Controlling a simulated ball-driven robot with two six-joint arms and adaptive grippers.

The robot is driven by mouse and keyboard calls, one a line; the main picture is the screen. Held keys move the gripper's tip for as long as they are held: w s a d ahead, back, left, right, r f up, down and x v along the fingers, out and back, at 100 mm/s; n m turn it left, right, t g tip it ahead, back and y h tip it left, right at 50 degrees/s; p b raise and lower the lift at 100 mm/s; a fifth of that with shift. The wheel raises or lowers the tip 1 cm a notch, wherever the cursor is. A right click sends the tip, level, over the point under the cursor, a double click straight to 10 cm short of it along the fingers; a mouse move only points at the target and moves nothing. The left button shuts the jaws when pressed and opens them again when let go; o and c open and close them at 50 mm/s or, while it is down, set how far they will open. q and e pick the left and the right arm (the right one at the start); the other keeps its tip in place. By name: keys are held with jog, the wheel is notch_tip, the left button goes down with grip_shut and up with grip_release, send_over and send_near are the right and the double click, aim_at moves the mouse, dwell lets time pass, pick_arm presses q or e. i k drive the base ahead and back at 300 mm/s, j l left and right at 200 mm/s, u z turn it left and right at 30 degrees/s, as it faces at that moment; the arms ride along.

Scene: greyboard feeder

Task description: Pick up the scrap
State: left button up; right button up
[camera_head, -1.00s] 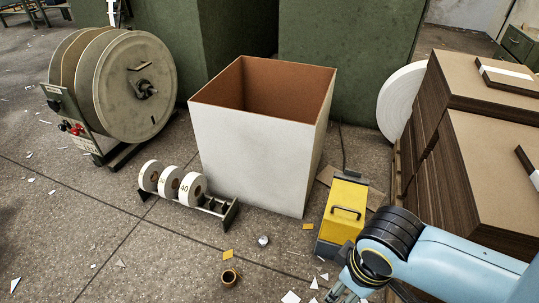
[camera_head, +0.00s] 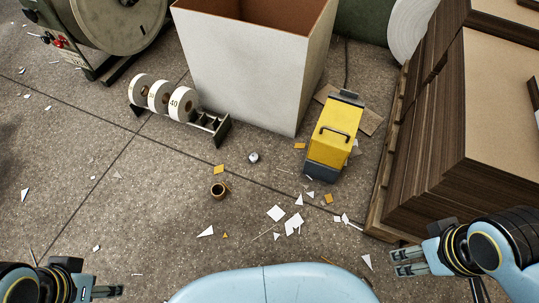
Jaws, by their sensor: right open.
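Scrap lies scattered on the floor as small white and yellow pieces. White pieces (camera_head: 294,221) cluster in the middle, with another white piece (camera_head: 206,231) to their left.
A tall white bin (camera_head: 245,75) stands at the back. A yellow machine (camera_head: 331,135) stands right of it. A rack of white rolls (camera_head: 168,100) is to its left. Stacked greyboard (camera_head: 425,150) on a pallet (camera_head: 380,200) blocks the right. The left floor is mostly clear.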

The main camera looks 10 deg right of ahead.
aim_at(253, 157)
jog(key=i+j+z, duration=0.1)
jog(key=j, duration=0.2)
jog(key=i+j+z, duration=0.15)
jog(key=j, duration=0.2)
jog(key=i+j+z, duration=0.1)
jog(key=j, duration=0.25)
jog(key=i+j+z, duration=0.1)
jog(key=j, duration=0.25)
jog(key=i, duration=0.05)
